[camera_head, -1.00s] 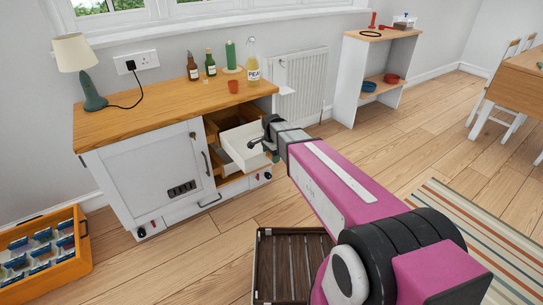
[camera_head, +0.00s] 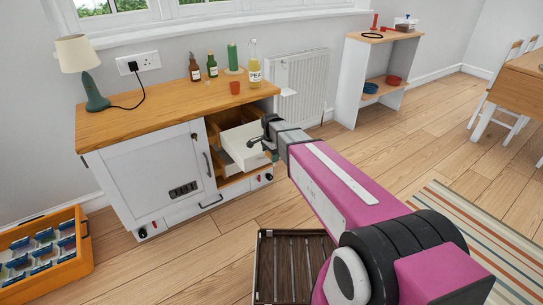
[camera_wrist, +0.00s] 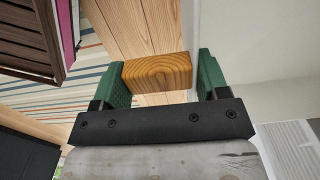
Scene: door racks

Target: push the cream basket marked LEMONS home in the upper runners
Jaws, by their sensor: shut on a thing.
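A cream basket (camera_head: 243,148) juts out of the open bay of the white cabinet, right of its closed door. No LEMONS lettering can be read on it from here. My gripper (camera_head: 265,138) is at the basket's front right end. In the wrist view my gripper's green fingertips (camera_wrist: 160,72) are shut on a wooden block (camera_wrist: 157,72). I cannot tell whether the block is fixed to the basket or touches it. The runners inside the bay are hidden or too small to make out.
The white cabinet (camera_head: 150,177) has a wooden top with a lamp (camera_head: 85,75), bottles and an orange cup (camera_head: 235,87). A dark slatted crate (camera_head: 290,265) stands on the floor below my arm. An orange tray (camera_head: 70,262) is at the lower left. Floor before the bay is clear.

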